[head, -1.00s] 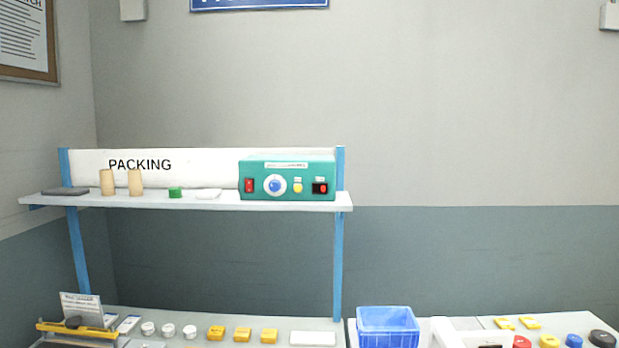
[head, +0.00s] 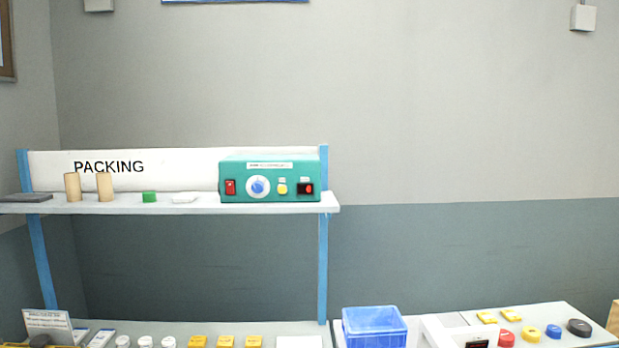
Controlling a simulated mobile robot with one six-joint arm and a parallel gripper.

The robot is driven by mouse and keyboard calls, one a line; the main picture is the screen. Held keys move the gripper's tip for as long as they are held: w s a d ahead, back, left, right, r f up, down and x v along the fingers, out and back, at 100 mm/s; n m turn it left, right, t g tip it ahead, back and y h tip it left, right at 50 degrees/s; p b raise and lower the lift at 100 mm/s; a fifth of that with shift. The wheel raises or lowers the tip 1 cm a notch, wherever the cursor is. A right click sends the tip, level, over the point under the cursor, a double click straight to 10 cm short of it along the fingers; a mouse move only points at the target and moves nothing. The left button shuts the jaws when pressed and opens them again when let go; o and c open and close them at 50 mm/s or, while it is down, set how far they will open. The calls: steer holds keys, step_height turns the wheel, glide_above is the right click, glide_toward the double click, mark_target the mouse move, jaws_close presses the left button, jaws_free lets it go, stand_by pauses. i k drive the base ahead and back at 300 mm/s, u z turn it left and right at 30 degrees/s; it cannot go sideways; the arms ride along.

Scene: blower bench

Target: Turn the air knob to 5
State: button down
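A teal control box (head: 268,169) stands at the right end of the raised shelf in the head view. On its front is a blue knob (head: 258,187) on a round white dial. The dial's marks are too small to read, so I cannot tell where the knob points. A red switch (head: 230,187) is left of the knob. A yellow button (head: 282,188) and a black piece with a red part (head: 307,188) are to its right. My gripper is not in view.
Below, the bench carries white and yellow small parts, a blue bin (head: 374,328) and coloured round pieces at right.

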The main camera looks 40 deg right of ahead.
mark_target(257, 187)
steer(key=z, duration=0.85)
steer(key=k, duration=1)
steer(key=i, duration=0.7)
